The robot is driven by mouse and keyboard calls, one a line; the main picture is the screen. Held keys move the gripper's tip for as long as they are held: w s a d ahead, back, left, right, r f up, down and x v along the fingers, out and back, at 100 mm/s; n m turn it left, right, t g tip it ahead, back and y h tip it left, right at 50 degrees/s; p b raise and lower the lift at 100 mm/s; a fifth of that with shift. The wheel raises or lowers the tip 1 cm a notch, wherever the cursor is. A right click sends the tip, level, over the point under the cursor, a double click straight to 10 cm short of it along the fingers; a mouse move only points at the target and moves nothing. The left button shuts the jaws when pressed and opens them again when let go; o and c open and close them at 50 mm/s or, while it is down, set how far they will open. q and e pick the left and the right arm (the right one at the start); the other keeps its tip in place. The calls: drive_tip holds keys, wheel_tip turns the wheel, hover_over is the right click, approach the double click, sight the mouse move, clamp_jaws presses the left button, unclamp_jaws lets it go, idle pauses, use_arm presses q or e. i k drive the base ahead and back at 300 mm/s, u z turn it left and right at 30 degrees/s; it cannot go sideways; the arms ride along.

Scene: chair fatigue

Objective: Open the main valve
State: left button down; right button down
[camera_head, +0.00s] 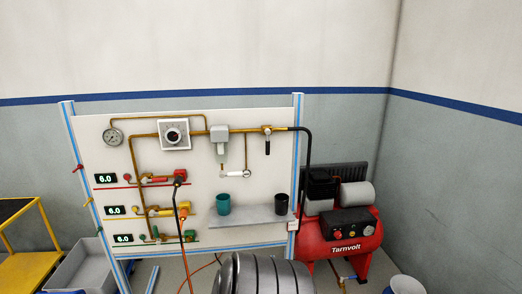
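A white panel (90,150) in a blue-edged frame carries brass pipework. At its upper right, a brass valve (267,129) with a dark lever (267,147) sits in the top pipe (283,129). The lever hangs straight down, across the pipe. This looks like the main valve, but I can read no label on it. A black hose (309,165) runs from that pipe's right end down towards the red compressor (342,243). Neither of my grippers is in view.
The panel has a gauge (113,136), a dial box (174,133), and red, yellow and green branch lines with displays reading 6.0. A shelf (250,215) holds a teal cup (223,204) and a black cup (281,204). A grey ribbed shape fills the bottom centre.

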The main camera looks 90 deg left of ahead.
sight(268, 144)
drive_tip(key=u, duration=1)
drive_tip(key=i, duration=0.9)
drive_tip(key=u, duration=0.9)
